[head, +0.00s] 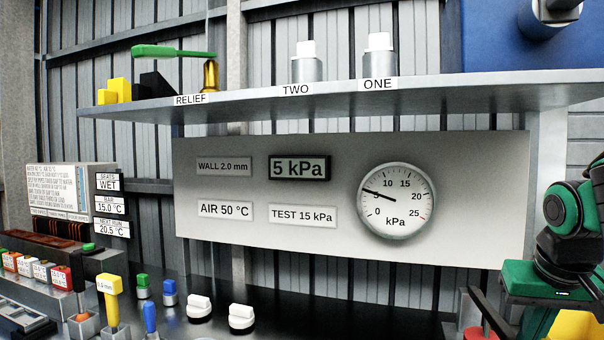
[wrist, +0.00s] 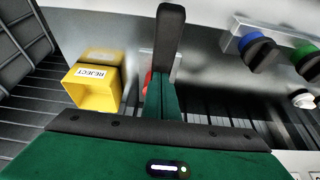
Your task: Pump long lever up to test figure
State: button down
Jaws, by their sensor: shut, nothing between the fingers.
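The round kPa gauge (head: 396,201) on the grey panel has its needle near 5. The display (head: 299,168) beside it reads 5 kPa, and a plate (head: 303,216) reads TEST 15 kPa. A dark slanted bar (head: 489,317) at the lower right of the head view may be the long lever; I cannot tell for sure, as its ends are hidden. My gripper (wrist: 169,35) is shut and empty. In the wrist view a red piece (wrist: 147,83) shows partly behind its fingers; I cannot tell whether they touch.
A shelf (head: 440,94) above the panel bears a green-handled RELIEF valve (head: 175,52) and two knobs marked TWO (head: 307,66) and ONE (head: 378,58). A yellow REJECT bin (wrist: 95,90) stands left of my gripper in the wrist view. Blue and green knobs (wrist: 258,50) are at right.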

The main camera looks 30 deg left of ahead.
jog(key=shift+f, duration=2.6)
jog(key=shift+r, duration=0.15)
jog(key=shift+r, duration=4.25)
jog(key=shift+d, duration=0.1)
